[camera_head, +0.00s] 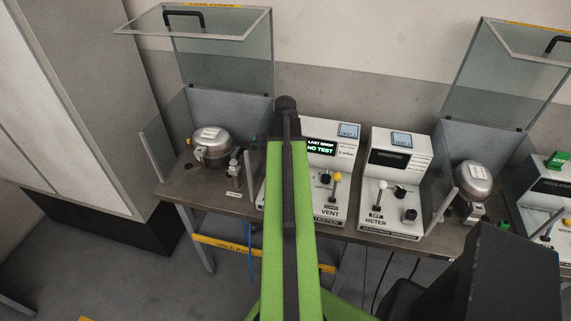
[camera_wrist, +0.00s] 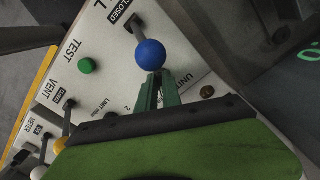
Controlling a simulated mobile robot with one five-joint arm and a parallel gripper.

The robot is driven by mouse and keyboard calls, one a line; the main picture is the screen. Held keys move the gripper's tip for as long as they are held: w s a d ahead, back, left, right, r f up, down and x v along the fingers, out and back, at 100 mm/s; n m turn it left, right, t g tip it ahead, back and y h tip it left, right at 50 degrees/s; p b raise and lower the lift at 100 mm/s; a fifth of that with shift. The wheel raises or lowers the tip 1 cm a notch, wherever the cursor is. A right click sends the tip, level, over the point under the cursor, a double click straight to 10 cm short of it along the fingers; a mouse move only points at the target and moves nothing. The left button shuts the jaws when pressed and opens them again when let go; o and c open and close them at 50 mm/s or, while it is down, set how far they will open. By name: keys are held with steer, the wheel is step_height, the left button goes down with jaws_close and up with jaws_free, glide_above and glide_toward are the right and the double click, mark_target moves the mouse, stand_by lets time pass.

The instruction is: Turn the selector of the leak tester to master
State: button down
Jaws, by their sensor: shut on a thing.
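The leak tester (camera_head: 345,133) is a white box on the bench, its display reading "LAST DROP NO TEST". My arm covers its left part in the head view, hiding my gripper. In the wrist view, my gripper (camera_wrist: 157,88) has its green fingers close together at the panel (camera_wrist: 98,45), just below a blue ball lever (camera_wrist: 150,54) marked "CLOSED". The ball looks wider than the finger gap. The fingers seem shut on the selector, which they and the ball hide; its setting cannot be read. A green button (camera_wrist: 87,66) marked "TEST" is to the left.
A yellow-tipped lever (camera_head: 335,177) marked "VENT" stands right of my arm. A meter box (camera_head: 411,159) stands to the right. A metal compressor (camera_head: 212,147) sits left under a raised clear guard (camera_head: 232,62). Another compressor (camera_head: 473,182) is at the right.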

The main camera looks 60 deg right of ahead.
steer(key=c, duration=1.8)
jaws_free()
steer(key=shift+r, duration=0.1)
step_height(320, 180, up, 17)
steer(key=p, duration=1.7)
steer(key=shift+r, duration=0.1)
